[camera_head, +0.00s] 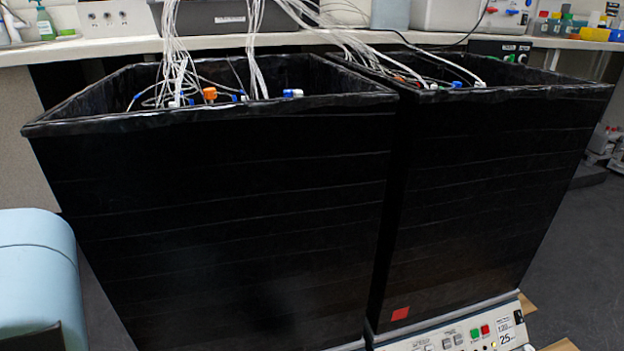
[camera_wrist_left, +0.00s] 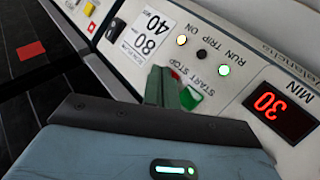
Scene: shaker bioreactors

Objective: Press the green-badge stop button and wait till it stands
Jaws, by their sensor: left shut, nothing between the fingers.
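In the left wrist view a cream control panel (camera_wrist_left: 205,125) shows upside down. It carries START and STOP lettering, a green button (camera_wrist_left: 190,98) and a red button (camera_wrist_left: 174,74) partly hidden by my fingers. My left gripper (camera_wrist_left: 160,84) is shut and empty, its tips at or just over these buttons; contact cannot be told. A red display (camera_wrist_left: 278,112) reads 30 above MIN. A lamp by RUN (camera_wrist_left: 223,71) glows pale green. No green badge shows. A red badge (camera_head: 400,314) is on the right black box (camera_head: 480,200) in the head view. My right gripper is not in view.
The left black box (camera_head: 230,220) stands close beside the right one. The right unit's panel (camera_head: 470,338) has green and red buttons and a 25 label. Open floor (camera_head: 575,270) lies at right.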

